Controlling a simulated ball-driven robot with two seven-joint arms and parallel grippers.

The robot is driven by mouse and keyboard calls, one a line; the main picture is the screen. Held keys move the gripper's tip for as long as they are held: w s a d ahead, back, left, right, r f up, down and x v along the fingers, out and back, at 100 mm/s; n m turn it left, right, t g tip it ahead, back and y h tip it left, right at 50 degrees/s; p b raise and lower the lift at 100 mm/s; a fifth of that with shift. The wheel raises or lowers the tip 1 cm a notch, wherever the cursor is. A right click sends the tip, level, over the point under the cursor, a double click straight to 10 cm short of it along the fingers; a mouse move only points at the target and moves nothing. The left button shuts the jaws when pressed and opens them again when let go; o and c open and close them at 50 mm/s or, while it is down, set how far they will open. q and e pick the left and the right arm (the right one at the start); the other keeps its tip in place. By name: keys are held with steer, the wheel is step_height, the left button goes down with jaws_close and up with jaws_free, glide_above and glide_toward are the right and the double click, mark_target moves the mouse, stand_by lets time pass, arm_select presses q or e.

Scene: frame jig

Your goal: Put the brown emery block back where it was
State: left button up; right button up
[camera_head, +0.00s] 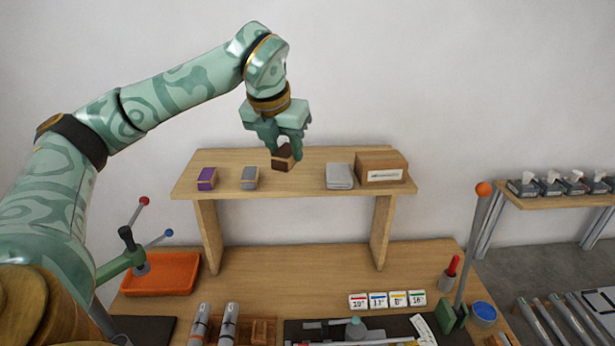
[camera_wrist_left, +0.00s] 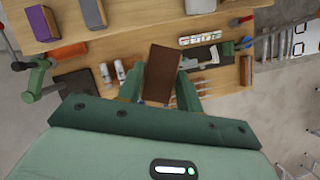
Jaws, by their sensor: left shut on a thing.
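The brown emery block (camera_head: 283,158) is between the fingers of my left gripper (camera_head: 284,146), at the raised wooden shelf (camera_head: 315,160). In the left wrist view the brown block (camera_wrist_left: 161,74) sits between the two green fingers, which are shut on it. In the head view its lower end is near the shelf top; I cannot tell whether it touches. A purple block (camera_head: 206,179) and a grey block (camera_head: 250,178) stand on the shelf to its left. My right gripper is not in view.
Below are an orange tray (camera_head: 161,273), coloured number cards (camera_head: 387,299) and an orange-tipped post (camera_head: 474,250). Bare shelf lies between the grey block and the cloth.

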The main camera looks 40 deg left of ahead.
arm_select(q)
steer(key=w+a+f+p, duration=0.1)
steer(key=w+a+f, duration=0.1)
steer(key=w, duration=0.1)
steer(key=w+a+f+p, duration=0.1)
steer(key=w+a+f, duration=0.2)
steer(key=w+a+f+p, duration=0.1)
steer(key=w+a+f, duration=0.1)
steer(key=w+f, duration=0.1)
steer(key=shift+w+a+f+p, duration=0.15)
steer(key=shift+w+a+p, duration=0.15)
steer(key=shift+w, duration=0.25)
steer(key=shift+w+a+f, duration=0.25)
steer(key=shift+w+f, duration=0.05)
steer(key=shift+f, duration=0.35)
step_height(320, 180, down, 3)
steer(key=shift+w+f+p, duration=0.1)
steer(key=shift+w+p, duration=0.05)
steer(key=shift+p, duration=0.8)
steer(key=shift+f, duration=0.15)
steer(key=o, duration=1)
steer(key=shift+c, duration=0.2)
steer(key=b+v, duration=0.2)
steer(key=v, duration=1)
